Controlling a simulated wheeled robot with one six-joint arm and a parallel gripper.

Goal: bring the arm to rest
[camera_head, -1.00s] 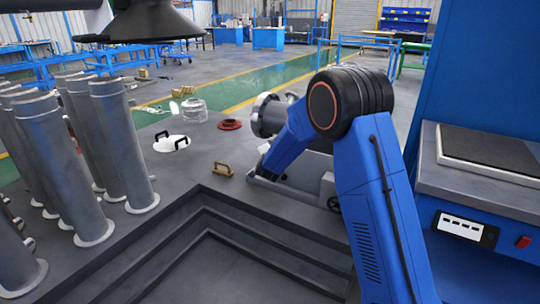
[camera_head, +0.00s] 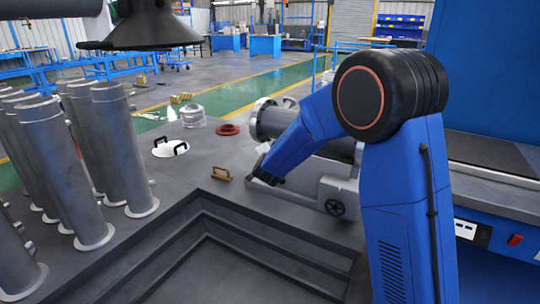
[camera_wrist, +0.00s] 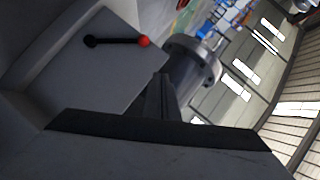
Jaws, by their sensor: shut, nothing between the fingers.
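My blue arm rises at the right of the head view, with its black elbow joint nearest the camera. Its forearm slopes down to the left toward a grey machine fixture (camera_head: 328,190). The dark tip there is small, and the fingers cannot be made out in the head view. In the wrist view my gripper (camera_wrist: 162,88) is shut and empty, its narrow dark fingers together. A grey flanged shell (camera_head: 276,122) lies on its side behind the forearm, partly hidden by it. It also shows in the wrist view (camera_wrist: 190,72), beyond the fingers.
A lever with a red knob (camera_wrist: 143,41) is near the fingers. Several upright grey tubes (camera_head: 128,150) stand on the left. A white disc with black handles (camera_head: 170,148), a brown handle (camera_head: 221,173) and a red ring (camera_head: 228,130) lie on the dark bench. A stepped recess (camera_head: 240,260) is in front.

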